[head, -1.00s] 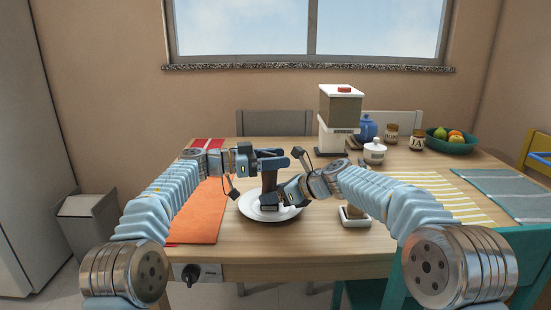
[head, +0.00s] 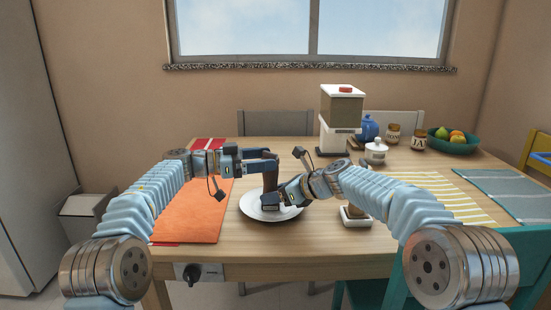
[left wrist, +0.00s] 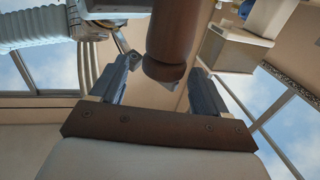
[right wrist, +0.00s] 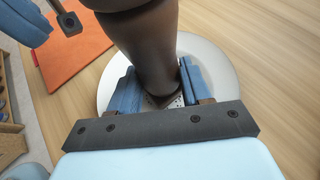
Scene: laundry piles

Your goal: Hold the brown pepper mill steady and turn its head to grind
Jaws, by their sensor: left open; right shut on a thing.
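The brown pepper mill (head: 271,179) stands over the white plate (head: 253,209) on the table. My right gripper (head: 272,200) is shut on the mill's lower body; the right wrist view shows blue fingers on both sides of the dark mill (right wrist: 150,45), with the plate (right wrist: 225,90) below. My left gripper (head: 270,160) is open at the mill's head, coming in from the left. In the left wrist view, its spread fingers (left wrist: 160,80) lie either side of the mill's rounded head (left wrist: 168,45), with gaps showing. The head is partly hidden in the head view.
An orange mat (head: 190,220) lies left of the plate. A small white-based item (head: 355,217) stands right, near my right arm. A tall dispenser (head: 342,110), blue teapot (head: 368,128), white sugar pot (head: 376,151), jars and a fruit bowl (head: 453,142) stand farther back.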

